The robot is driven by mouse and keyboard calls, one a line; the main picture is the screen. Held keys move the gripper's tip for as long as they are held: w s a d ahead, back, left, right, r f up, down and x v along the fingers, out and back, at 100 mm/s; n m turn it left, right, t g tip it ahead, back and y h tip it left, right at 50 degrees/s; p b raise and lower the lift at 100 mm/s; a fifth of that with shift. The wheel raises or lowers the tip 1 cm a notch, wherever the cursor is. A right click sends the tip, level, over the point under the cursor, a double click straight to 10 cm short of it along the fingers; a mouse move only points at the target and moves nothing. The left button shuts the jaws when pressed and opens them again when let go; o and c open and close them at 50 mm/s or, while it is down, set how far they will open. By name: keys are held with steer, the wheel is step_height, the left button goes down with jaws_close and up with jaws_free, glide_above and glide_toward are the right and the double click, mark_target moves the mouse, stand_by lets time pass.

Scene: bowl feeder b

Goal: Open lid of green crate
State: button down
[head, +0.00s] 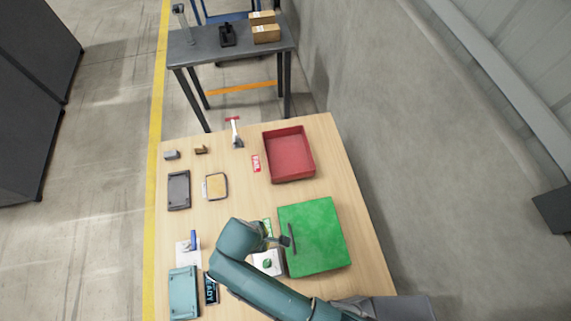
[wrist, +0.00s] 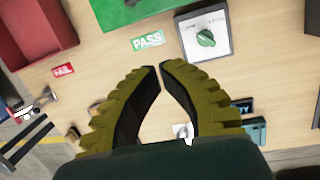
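The green crate (head: 318,245) stands on the right side of the wooden table, its flat green lid shut on top. A dark bar handle (head: 292,238) lies along the lid's left side. In the wrist view, part of the green crate (wrist: 115,14) shows at the top edge. My gripper (head: 284,241) is at the crate's left side, close to the handle in the picture; I cannot tell whether they touch. In the wrist view, the ridged yellow fingers of my gripper (wrist: 161,67) meet at the tips with nothing held between them.
A white box with a green knob (head: 267,263) stands left of the crate, beside a green PASS label (wrist: 148,40). A red bin (head: 289,154) is behind the crate. Small trays and parts lie along the table's left. A concrete wall (head: 400,130) rises at right.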

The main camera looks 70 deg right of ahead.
steer(key=s+f+b, duration=0.1)
steer(key=s+f, duration=0.1)
steer(key=f, duration=0.2)
steer(key=s+d+f+g+b, duration=0.1)
steer(key=s+f, duration=0.1)
steer(key=f, duration=0.3)
steer(key=s+d+f+g+b, duration=0.1)
steer(key=s+f, duration=0.1)
steer(key=f, duration=0.3)
steer(key=shift+s+n, duration=0.4)
